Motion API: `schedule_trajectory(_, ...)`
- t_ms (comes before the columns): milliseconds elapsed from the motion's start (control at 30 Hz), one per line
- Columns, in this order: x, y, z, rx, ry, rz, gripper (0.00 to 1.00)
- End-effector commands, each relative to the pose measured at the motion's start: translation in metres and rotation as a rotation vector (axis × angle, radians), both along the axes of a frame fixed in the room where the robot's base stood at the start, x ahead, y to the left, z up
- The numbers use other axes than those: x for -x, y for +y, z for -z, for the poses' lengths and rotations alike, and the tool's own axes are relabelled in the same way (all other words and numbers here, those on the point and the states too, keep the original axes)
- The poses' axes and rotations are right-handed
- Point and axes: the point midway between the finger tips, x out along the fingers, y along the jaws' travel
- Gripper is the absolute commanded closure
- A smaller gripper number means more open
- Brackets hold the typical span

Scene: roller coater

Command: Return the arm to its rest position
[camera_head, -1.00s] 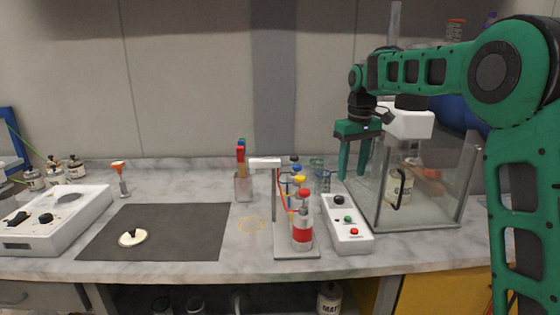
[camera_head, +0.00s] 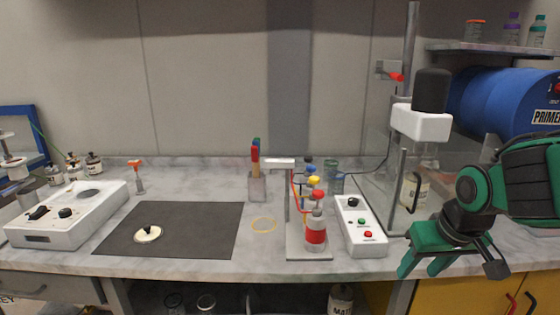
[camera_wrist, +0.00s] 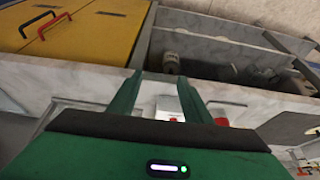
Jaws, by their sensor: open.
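My green gripper (camera_head: 421,268) is at the lower right in the head view, low in front of the bench's front edge. Its two fingers are apart and point down and to the left. Nothing is between them. In the wrist view the spread fingers of my gripper (camera_wrist: 160,82) show against the bench front and the shelf below, with a white box partly visible between them. My forearm enters from the right edge in the head view, folded low.
A clear-walled enclosure (camera_head: 408,190) and a white control box (camera_head: 360,228) with buttons stand near my gripper. A bottle stand (camera_head: 310,253) is left of them. A dark mat (camera_head: 185,225) carries a round white lid (camera_head: 148,234). Yellow cabinet doors (camera_head: 480,294) are below.

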Motion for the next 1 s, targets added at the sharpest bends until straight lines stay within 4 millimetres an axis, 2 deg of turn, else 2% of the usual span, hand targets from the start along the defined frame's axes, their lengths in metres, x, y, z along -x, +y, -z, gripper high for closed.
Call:
schedule_trajectory(67, 0.013, -0.008, 0.006, 0.000, 0.000, 0.030, 0.55)
schedule_trajectory(267, 0.052, -0.054, 0.013, -0.006, 0.108, 0.184, 0.55)
schedule_trajectory(500, 0.121, -0.098, 0.020, -0.052, 0.264, 0.400, 0.55)
schedule_trajectory(633, 0.158, -0.111, 0.022, -0.091, 0.344, 0.508, 0.55)
schedule_trajectory(767, 0.174, -0.116, 0.023, -0.113, 0.380, 0.554, 0.55)
schedule_trajectory(800, 0.175, -0.116, 0.023, -0.114, 0.383, 0.558, 0.58)
schedule_trajectory(867, 0.176, -0.116, 0.023, -0.115, 0.385, 0.559, 0.69)
schedule_trajectory(1000, 0.175, -0.116, 0.023, -0.114, 0.384, 0.558, 0.69)
